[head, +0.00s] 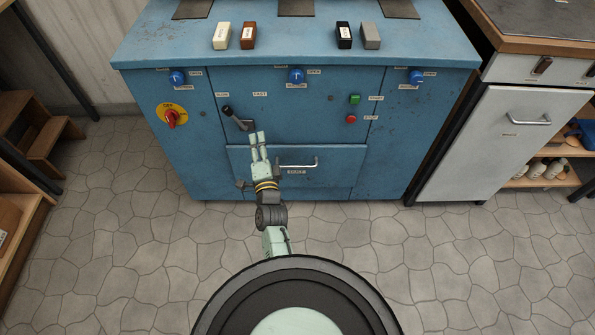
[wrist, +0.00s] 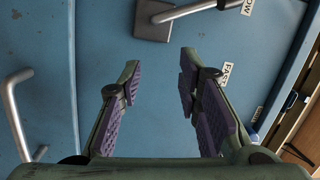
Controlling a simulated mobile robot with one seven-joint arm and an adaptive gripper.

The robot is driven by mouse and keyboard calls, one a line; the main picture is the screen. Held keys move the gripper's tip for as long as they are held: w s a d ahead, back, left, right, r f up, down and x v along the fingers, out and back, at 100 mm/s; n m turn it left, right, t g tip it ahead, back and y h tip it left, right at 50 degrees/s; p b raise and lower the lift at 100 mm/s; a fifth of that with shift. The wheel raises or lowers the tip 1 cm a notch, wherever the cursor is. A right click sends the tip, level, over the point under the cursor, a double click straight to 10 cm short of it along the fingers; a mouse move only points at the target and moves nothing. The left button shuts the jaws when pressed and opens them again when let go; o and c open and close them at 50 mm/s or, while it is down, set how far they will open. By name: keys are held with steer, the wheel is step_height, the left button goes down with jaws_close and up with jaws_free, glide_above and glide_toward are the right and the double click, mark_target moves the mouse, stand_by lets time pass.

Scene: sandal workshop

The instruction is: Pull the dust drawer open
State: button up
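The dust drawer (head: 335,180) is a wide blue front low in the middle of the blue machine and looks shut. Its metal bar handle (head: 313,164) sits above a DUST label; part of its left end is close to my gripper. In the wrist view the bar handle (wrist: 14,112) is at the left edge, outside my fingers. My gripper (head: 257,136) is in front of the drawer's upper left part, left of the handle, fingers pointing at the machine. In the wrist view my gripper (wrist: 158,78) is open, with nothing between the finger pads.
A speed lever (head: 235,117) stands just above left of my fingers; its base (wrist: 152,22) shows at the wrist view's top. A small dark latch (head: 243,185) is at the drawer's left edge. The stone floor (head: 400,245) in front is clear. A white cabinet (head: 480,150) stands right.

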mark_target(299, 166)
steer(key=s+d+f+m+g+h, duration=0.1)
steer(key=s+d+f+m+h, duration=0.15)
steer(key=d+f, duration=0.4)
steer(key=s+d+f+m+g+h, duration=0.1)
steer(key=s+d+f+m+g, duration=0.1)
steer(key=s+d+f, duration=0.45)
steer(key=b+x, duration=0.1)
steer(key=x, duration=0.3)
steer(key=b+x, duration=0.1)
steer(key=x, duration=0.4)
steer(key=a+b+x, duration=0.1)
steer(key=x, duration=0.3)
steer(key=shift+w+a+f, duration=0.1)
steer(key=shift+w+f, duration=0.2)
steer(key=shift+f, duration=0.15)
steer(key=shift+c, duration=0.5)
jaws_close()
